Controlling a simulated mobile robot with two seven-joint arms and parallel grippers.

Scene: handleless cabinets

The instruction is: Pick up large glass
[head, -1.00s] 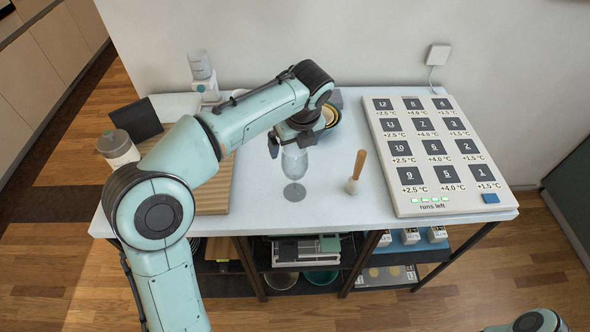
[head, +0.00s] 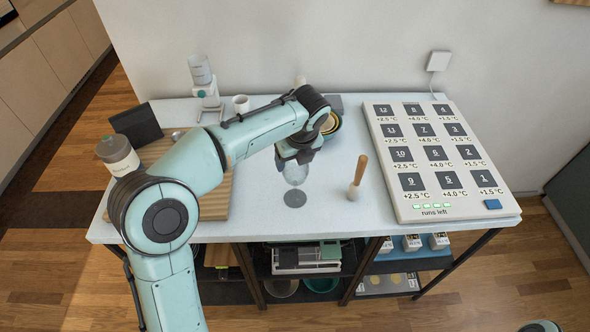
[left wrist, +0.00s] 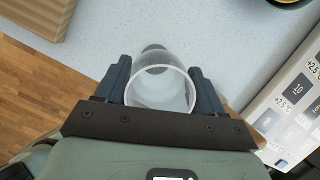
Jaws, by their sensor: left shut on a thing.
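The large glass (head: 295,174) is clear and upright, over the front middle of the white table. My left gripper (head: 297,160) is above it and shut on its upper part. In the left wrist view the glass's round rim (left wrist: 161,88) sits between the two dark fingers of my left gripper (left wrist: 160,92). A dark round shadow shows on the table beneath the glass; I cannot tell whether its base touches the table. My right gripper is not in view; only a bit of my right arm shows at the lower right edge.
A wooden-handled brush (head: 358,178) stands right of the glass. A large panel of numbered tiles (head: 436,205) covers the table's right side. A wooden board (head: 215,202), a lidded jar (head: 118,154) and a white mug (head: 241,104) are on the left. Stacked bowls (head: 331,124) are behind.

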